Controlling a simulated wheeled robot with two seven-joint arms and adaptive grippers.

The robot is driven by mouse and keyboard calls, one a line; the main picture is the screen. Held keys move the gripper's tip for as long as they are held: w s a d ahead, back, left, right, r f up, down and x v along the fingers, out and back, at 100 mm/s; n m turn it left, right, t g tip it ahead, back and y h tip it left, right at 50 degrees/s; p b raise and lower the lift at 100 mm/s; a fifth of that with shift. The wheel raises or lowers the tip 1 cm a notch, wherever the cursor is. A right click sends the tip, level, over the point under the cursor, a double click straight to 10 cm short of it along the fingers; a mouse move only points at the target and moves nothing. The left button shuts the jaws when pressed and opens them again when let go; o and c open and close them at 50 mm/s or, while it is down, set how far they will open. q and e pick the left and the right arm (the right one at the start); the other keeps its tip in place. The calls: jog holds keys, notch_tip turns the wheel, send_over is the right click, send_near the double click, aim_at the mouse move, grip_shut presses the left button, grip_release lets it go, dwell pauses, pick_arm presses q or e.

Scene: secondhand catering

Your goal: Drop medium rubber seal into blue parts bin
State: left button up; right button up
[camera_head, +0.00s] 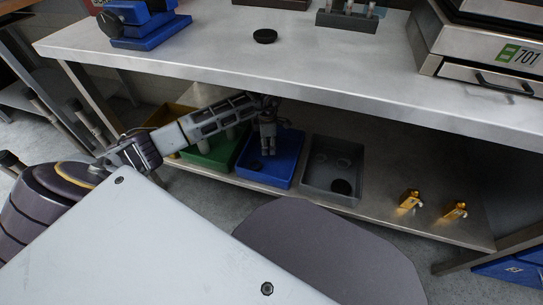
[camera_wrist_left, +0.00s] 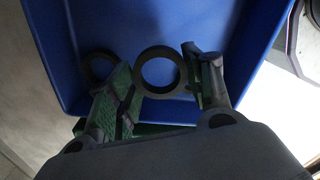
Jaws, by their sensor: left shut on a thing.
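The blue parts bin (camera_head: 280,179) stands on the lower shelf under the table, between a green bin and a grey bin. My left gripper (camera_head: 268,146) points down over the blue bin. In the left wrist view the gripper (camera_wrist_left: 163,82) is shut on a dark rubber ring, the rubber seal (camera_wrist_left: 160,91), held between its two fingers. The blue bin (camera_wrist_left: 215,22) fills the space behind it. A second dark ring (camera_wrist_left: 88,66) shows partly behind the left finger, apparently in the bin. In the head view the held seal is too small to make out. My right gripper is not in view.
The green bin (camera_head: 212,160) and a yellow bin (camera_head: 168,117) are left of the blue one. The grey bin (camera_head: 333,191) holds a dark round piece. Brass fittings (camera_head: 411,200) stand further right. The tabletop edge (camera_head: 330,97) lies above the gripper.

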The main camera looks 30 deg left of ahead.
pick_arm(q)
jog(key=o, duration=0.9)
notch_tip(320, 180, up, 8)
jog(key=shift+f, duration=0.25)
dwell(0.9)
